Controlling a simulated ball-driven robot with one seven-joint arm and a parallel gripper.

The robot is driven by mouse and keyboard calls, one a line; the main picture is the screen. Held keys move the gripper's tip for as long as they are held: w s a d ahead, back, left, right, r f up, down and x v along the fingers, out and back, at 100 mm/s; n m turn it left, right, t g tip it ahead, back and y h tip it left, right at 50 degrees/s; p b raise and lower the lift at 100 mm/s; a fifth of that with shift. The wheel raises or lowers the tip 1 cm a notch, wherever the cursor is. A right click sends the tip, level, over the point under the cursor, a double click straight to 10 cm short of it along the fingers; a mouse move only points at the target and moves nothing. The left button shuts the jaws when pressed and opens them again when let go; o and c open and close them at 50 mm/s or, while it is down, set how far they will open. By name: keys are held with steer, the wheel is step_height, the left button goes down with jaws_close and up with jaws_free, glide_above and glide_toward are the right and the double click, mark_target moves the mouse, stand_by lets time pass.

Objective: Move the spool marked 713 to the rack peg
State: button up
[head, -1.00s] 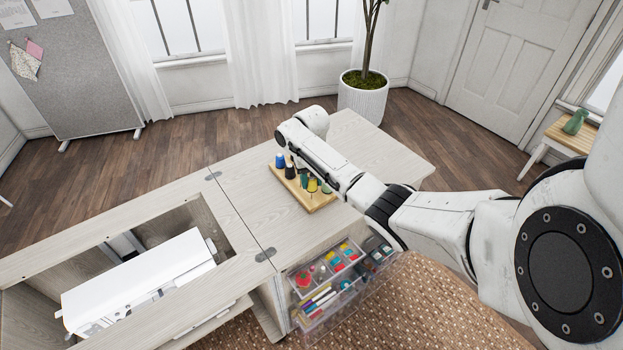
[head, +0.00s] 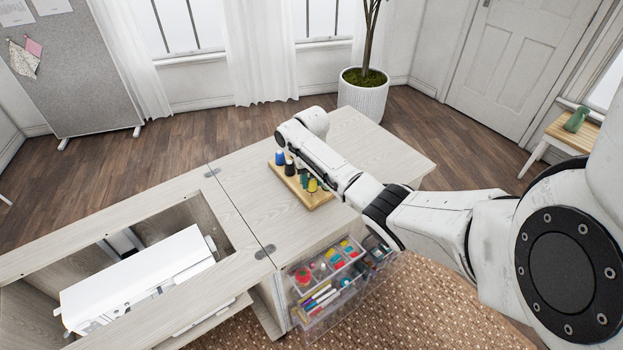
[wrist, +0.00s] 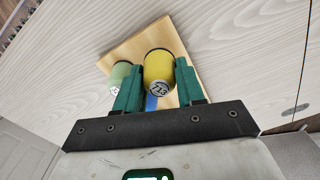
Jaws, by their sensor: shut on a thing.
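The yellow spool marked 713 (wrist: 158,72) sits between the green fingers of my gripper (wrist: 157,68) in the wrist view, its numbered end facing the camera. The gripper is shut on it. In the head view the yellow spool (head: 313,185) shows beside my arm, over the wooden rack board (head: 318,201). The rack also shows behind the spool in the wrist view (wrist: 172,38). Whether the spool touches the board or a peg cannot be told. My arm covers part of the rack and most of the gripper.
A pale green spool (wrist: 119,76) stands close beside the left finger. Blue (head: 280,157) and dark (head: 290,168) spools stand at the rack's left end. A clear drawer (head: 322,315) of sewing things is open below the tabletop (head: 235,190). The tabletop around the rack is clear.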

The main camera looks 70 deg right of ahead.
steer(key=shift+f+b, duration=0.4)
steer(key=shift+f, duration=0.4)
steer(key=o, duration=1.1)
steer(key=shift+r, duration=0.1)
step_height(320, 180, up, 11)
steer(key=shift+f, duration=0.2)
